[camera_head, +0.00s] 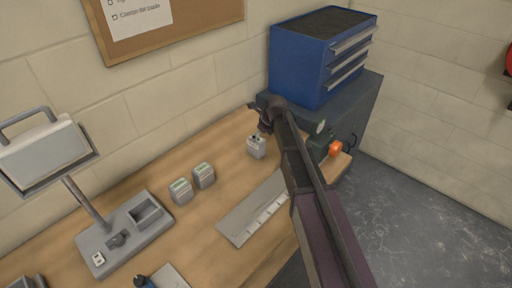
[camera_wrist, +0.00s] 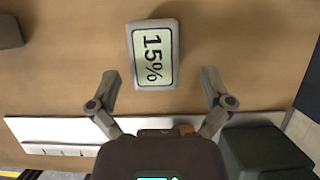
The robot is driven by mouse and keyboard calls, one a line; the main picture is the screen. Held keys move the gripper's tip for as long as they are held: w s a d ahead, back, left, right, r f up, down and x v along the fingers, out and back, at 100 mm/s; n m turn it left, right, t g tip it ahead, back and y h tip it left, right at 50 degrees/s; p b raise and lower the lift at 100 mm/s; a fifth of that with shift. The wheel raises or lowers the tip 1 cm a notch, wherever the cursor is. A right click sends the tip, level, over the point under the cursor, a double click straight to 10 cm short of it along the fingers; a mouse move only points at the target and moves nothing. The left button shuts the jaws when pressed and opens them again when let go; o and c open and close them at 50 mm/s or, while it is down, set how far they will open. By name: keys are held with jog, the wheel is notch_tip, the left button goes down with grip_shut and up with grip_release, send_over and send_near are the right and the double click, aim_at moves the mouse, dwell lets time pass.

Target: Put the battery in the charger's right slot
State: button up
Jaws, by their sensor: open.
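A small grey battery (camera_head: 257,147) stands on the bench under my gripper (camera_head: 268,118). In the wrist view, the battery's face (camera_wrist: 153,55) reads "15%". My gripper (camera_wrist: 160,88) is open and empty, with the battery ahead of and between its spread fingers, not touching it. Two similar grey batteries with green labels, one (camera_head: 180,191) and another (camera_head: 204,175), stand further left. A grey base (camera_head: 88,240) with a pole-mounted panel looks like the charger. Its right recess (camera_head: 147,213) looks dark and empty; a dark shape (camera_head: 117,241) sits left of it.
A pale flat strip with marks (camera_head: 240,222) lies on the wooden bench (camera_head: 222,203). A blue drawer chest (camera_head: 297,70) stands on a dark green cabinet (camera_head: 357,110) at the bench's right end.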

jog(key=shift+s+a+b+x, duration=0.1)
jog(key=shift+b+x, duration=1.1)
jog(key=shift+x, duration=0.1)
jog(key=shift+s+a+b+x, duration=0.1)
jog(key=shift+a+b+x, duration=0.05)
jog(key=shift+b+x, duration=1.1)
jog(key=c, duration=1.3)
